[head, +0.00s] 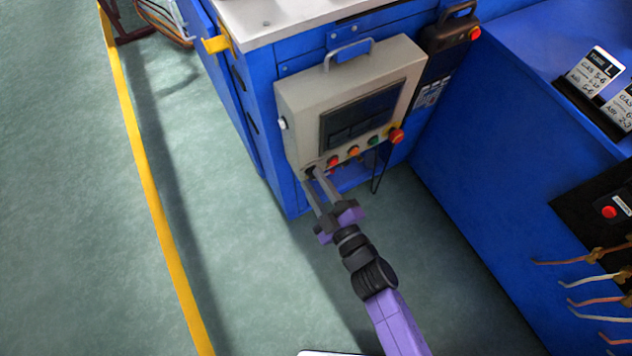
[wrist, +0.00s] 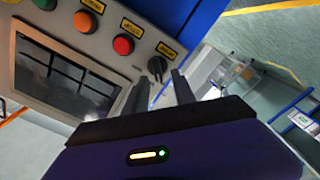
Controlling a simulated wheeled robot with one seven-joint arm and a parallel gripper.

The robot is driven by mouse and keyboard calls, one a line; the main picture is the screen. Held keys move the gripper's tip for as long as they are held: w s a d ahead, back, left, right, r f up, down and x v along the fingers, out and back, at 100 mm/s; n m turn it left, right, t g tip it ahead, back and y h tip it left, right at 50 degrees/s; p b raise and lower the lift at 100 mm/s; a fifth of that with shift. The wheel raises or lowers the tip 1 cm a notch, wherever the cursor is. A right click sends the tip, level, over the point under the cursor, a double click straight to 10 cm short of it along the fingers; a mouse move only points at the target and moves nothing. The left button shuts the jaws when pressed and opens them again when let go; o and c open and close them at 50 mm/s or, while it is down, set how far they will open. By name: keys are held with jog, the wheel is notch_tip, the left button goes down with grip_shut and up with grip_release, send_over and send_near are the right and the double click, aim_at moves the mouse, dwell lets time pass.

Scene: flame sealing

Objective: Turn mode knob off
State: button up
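The mode knob is a small black rotary knob (wrist: 157,66) at the end of the button row on a beige control box (head: 296,101). A yellow label sits beside it in the wrist view. In the head view the knob (head: 309,171) is at the box's lower left corner, partly hidden by my fingertips. My gripper (head: 313,177) reaches up to it from below. In the wrist view my two fingers (wrist: 158,77) stand apart, one toward each side of the knob, with a gap between them. I cannot tell whether they touch the panel or knob.
A red button (wrist: 123,45), an orange button (wrist: 84,21) and a green button (head: 373,140) line the panel beside the knob. A red emergency stop (head: 396,136) is at the far end. A dark screen (head: 356,117) sits above them. Open floor (head: 240,270) lies left.

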jog(key=v, duration=0.7)
jog(key=shift+s+d, duration=0.25)
jog(key=shift+s, duration=0.05)
dwell(0.6)
